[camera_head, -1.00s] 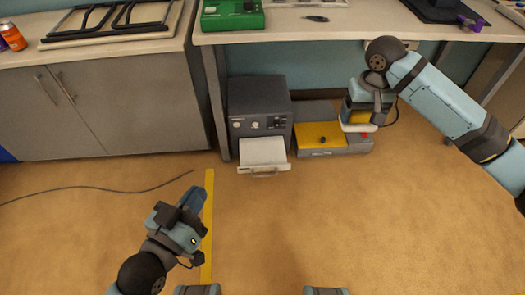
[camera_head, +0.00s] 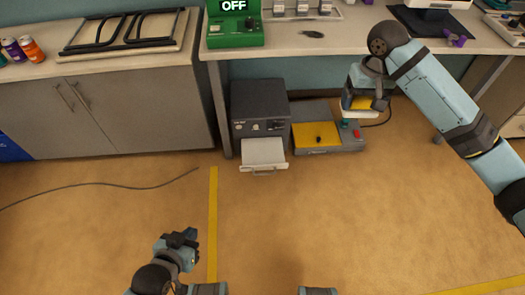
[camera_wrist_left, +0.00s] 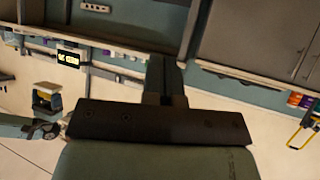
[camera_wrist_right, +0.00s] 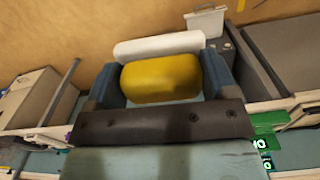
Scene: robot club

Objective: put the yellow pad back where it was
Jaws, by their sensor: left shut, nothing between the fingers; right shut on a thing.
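The yellow pad (camera_wrist_right: 162,79) is a rounded block between the two blue fingers of my right gripper (camera_wrist_right: 163,88). My right gripper is shut on it. A white bar (camera_wrist_right: 160,44) lies along the pad's far side; I cannot tell whether they are joined. In the head view my right gripper (camera_head: 360,102) holds the yellow-and-white piece above the right part of a low grey unit (camera_head: 345,145). That unit has a yellow plate (camera_head: 308,136) with a dark knob. My left gripper (camera_head: 181,238) is shut and empty, low over the floor at the lower left.
A dark grey box (camera_head: 260,106) with a lowered white flap (camera_head: 264,152) stands left of the unit. The workbench (camera_head: 350,35) overhangs both and carries a green device (camera_head: 236,24) reading OFF. A cable (camera_head: 100,184) lies left. The floor in front is clear.

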